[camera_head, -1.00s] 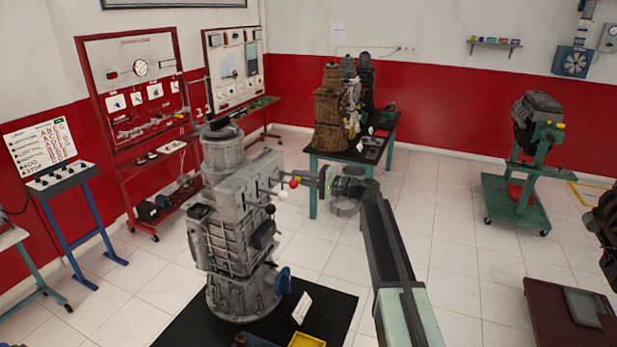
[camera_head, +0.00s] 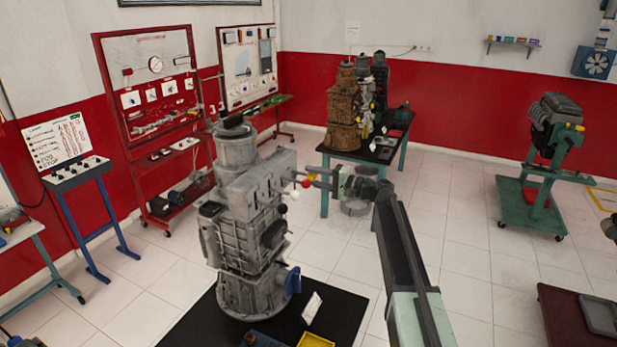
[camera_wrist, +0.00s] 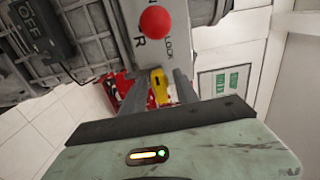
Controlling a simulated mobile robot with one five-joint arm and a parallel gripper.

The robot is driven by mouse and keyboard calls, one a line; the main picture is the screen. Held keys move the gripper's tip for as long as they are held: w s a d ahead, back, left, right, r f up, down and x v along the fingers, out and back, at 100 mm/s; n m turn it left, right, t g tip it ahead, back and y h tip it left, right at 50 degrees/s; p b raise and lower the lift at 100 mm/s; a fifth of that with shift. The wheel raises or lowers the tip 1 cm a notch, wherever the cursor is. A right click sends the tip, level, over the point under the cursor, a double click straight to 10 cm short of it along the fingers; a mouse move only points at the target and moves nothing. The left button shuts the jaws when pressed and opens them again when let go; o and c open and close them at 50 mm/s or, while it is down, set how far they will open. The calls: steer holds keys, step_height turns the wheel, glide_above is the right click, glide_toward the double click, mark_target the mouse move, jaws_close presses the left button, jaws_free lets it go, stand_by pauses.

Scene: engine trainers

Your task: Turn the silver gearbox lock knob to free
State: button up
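The grey gearbox (camera_head: 245,225) stands upright in the head view, with red (camera_head: 306,183), white (camera_head: 293,195) and black (camera_head: 281,208) ball knobs on its right side. My gripper (camera_head: 318,178) is level with the red knob, at the lever ends. The red ball (camera_wrist: 155,22) is beyond the fingertips, in front of a pale plate (camera_wrist: 182,15) lettered N, R and LOCK. I cannot pick out a silver knob for certain; it may be hidden behind the fingers or the red ball.
The gearbox stands on a black tabletop (camera_head: 340,312) with a white card (camera_head: 312,307) and a yellow tray (camera_head: 316,340). A teal table (camera_head: 362,158) with other engines is behind my gripper. An engine stand (camera_head: 530,200) is at the right. Tiled floor is clear between them.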

steer(key=v, duration=0.8)
steer(key=s+a+f+n+g+h+b, duration=0.15)
steer(key=s+f+h+b, duration=0.3)
steer(key=s+f, duration=0.7)
steer(key=s+a+f+n+g+h+b, duration=0.1)
steer(key=s+f+n+g+h+b, duration=0.15)
steer(key=s+f+b, duration=0.8)
steer(key=s+d+f+g+h+p, duration=0.1)
steer(key=s+d+f+h+p, duration=0.1)
steer(key=s+d+f+h, duration=0.2)
steer(key=s+d+f+g+h+p, duration=0.1)
steer(key=s+d+f+h, duration=0.4)
steer(key=d, duration=0.8)
steer(key=s+f+p, duration=0.1)
steer(key=s+f, duration=0.2)
steer(key=shift+s+f+g+h, duration=0.3)
steer(key=shift+g, duration=0.1)
